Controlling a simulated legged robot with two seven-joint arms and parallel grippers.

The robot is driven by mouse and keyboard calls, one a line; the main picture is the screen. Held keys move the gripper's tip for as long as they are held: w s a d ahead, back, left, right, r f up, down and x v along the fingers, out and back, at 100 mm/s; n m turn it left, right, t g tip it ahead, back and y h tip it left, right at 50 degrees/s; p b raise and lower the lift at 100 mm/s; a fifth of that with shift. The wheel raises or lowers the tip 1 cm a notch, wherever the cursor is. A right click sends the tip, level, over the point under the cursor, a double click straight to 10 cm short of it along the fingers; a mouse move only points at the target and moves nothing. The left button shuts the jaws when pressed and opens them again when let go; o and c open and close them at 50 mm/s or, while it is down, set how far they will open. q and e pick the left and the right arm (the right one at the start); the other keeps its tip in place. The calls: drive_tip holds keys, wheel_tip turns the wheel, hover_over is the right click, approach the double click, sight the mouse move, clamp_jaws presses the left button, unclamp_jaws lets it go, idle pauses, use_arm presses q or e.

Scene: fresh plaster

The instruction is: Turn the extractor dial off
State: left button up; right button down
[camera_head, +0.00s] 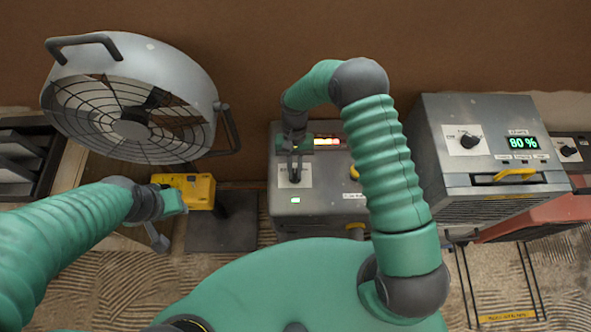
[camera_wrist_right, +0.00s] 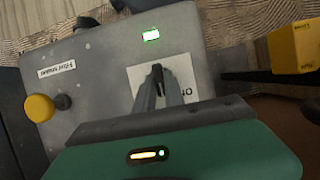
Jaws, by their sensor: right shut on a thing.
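The extractor is the grey metal box (camera_head: 325,205) in the middle of the head view, with a lit red-orange display strip and a small green light. Its dark dial (camera_head: 295,176) sits on a white label. My right gripper (camera_head: 293,160) reaches down over the dial, its fingers shut on it. In the right wrist view the fingers (camera_wrist_right: 158,88) close around the dial (camera_wrist_right: 157,70), hiding most of it; "ON" is partly readable on the label. The green light (camera_wrist_right: 151,34) is lit. My left gripper (camera_head: 160,236) hangs by the yellow box, its fingers unclear.
A yellow "Filter shaker" knob (camera_wrist_right: 40,107) stands on the same panel. A large fan (camera_head: 130,110) stands left, with a yellow box (camera_head: 186,189) below it. A grey machine (camera_head: 480,145) on the right reads 80 % and has its own dial (camera_head: 468,141) and yellow handle.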

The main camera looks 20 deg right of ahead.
drive_tip(key=n+h, duration=0.1)
drive_tip(key=n, duration=0.1)
drive_tip(key=n+h, duration=0.1)
drive_tip(key=n, duration=0.1)
drive_tip(key=shift+w+a+n, duration=0.1)
drive_tip(key=shift+a+n, duration=0.1)
drive_tip(key=shift+n, duration=0.2)
drive_tip(key=shift+a+n+t+h, duration=0.15)
drive_tip(key=shift+n+h, duration=0.25)
drive_tip(key=shift+n, duration=0.7)
drive_tip(key=shift+n+t+h, duration=0.15)
drive_tip(key=shift+n+h, duration=0.25)
drive_tip(key=shift+n, duration=0.7)
drive_tip(key=c, duration=1.4)
unclamp_jaws()
drive_tip(key=shift+c, duration=0.2)
drive_tip(key=b+v, duration=0.1)
drive_tip(key=v, duration=1.5)
drive_tip(key=shift+w+a+r, duration=0.15)
drive_tip(key=shift+w+r, duration=0.05)
drive_tip(key=shift+r, duration=0.15)
